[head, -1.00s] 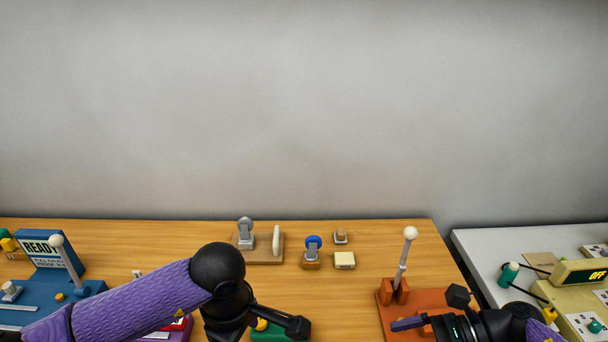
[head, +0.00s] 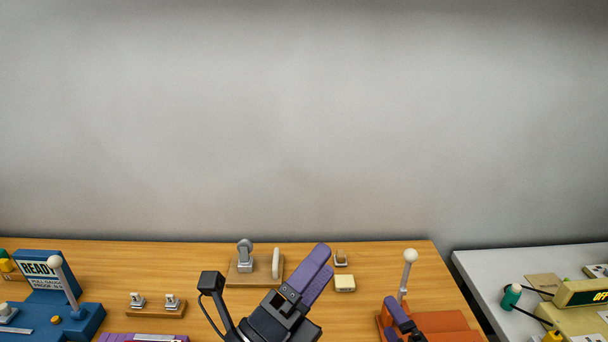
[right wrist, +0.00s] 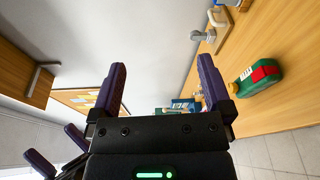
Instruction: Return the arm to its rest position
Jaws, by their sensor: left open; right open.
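My left gripper (head: 324,262) stands over the middle of the wooden table in the head view, its purple fingers pointing up and to the right. It is open and holds nothing that I can see. My right gripper (head: 392,318) shows only in part at the bottom of the head view, in front of the orange base (head: 448,323) with a white-knobbed lever (head: 408,268). In the right wrist view my right gripper (right wrist: 163,82) is open, with wide empty space between its purple fingers.
The wooden table (head: 370,252) holds a blue READY station (head: 40,280), a board with small metal parts (head: 155,309) and a cream block (head: 344,283). A white table (head: 490,275) stands at the right.

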